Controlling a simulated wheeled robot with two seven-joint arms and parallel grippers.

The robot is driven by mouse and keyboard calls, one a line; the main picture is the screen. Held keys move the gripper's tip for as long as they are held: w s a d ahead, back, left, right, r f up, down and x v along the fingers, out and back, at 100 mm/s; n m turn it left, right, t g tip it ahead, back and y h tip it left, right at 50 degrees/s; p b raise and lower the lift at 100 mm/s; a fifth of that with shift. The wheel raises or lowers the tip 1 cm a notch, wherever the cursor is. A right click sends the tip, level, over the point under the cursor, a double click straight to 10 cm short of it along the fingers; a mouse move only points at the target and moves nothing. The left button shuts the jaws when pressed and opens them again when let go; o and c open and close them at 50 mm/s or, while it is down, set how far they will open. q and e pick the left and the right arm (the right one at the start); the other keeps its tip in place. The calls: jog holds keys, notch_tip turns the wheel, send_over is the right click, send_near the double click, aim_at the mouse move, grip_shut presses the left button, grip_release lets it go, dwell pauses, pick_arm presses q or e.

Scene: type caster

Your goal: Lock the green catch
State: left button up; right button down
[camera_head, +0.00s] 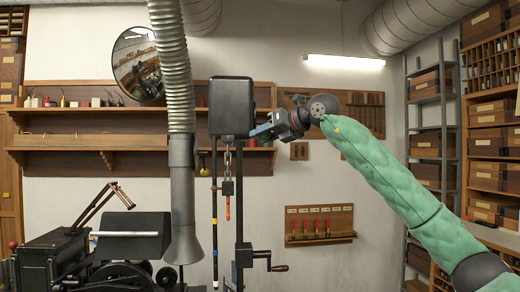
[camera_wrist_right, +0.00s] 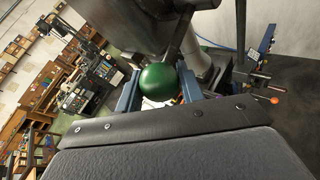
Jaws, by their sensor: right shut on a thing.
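My right gripper (camera_head: 262,131) reaches in from the right, beside the lower right of a black box-shaped head (camera_head: 231,105) on a post. In the right wrist view, its blue fingers (camera_wrist_right: 159,88) are on either side of a round green knob (camera_wrist_right: 158,80), shut on it. The knob is on the end of a dark rod coming from the upper right, below a grey metal body. I take this knob to be the green catch's handle. In the head view the knob is not distinguishable behind the gripper. My left gripper is in neither view.
A chain with a dark block and orange handle (camera_head: 228,207) hangs below the black head. A grey hose (camera_head: 175,70) with a nozzle hangs to its left. A crank (camera_head: 270,267) sticks out low on the post. Dark machinery (camera_head: 85,255) stands lower left.

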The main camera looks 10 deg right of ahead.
jog(key=shift+s+r, duration=0.1)
jog(key=shift+r, duration=0.35)
jog(key=shift+r+m+g, duration=0.3)
jog(key=shift+m+g, duration=0.1)
jog(key=shift+s+r+m+g+h+p, duration=0.1)
jog(key=shift+r+m+g+h+p, duration=0.3)
jog(key=shift+r+g, duration=0.35)
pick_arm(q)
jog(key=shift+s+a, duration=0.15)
pick_arm(e)
jog(key=shift+d+r, duration=0.1)
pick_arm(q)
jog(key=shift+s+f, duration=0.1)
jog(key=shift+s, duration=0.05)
pick_arm(e)
jog(key=shift+r, duration=0.1)
jog(key=c, duration=1)
grip_release()
jog(key=shift+o, duration=0.4)
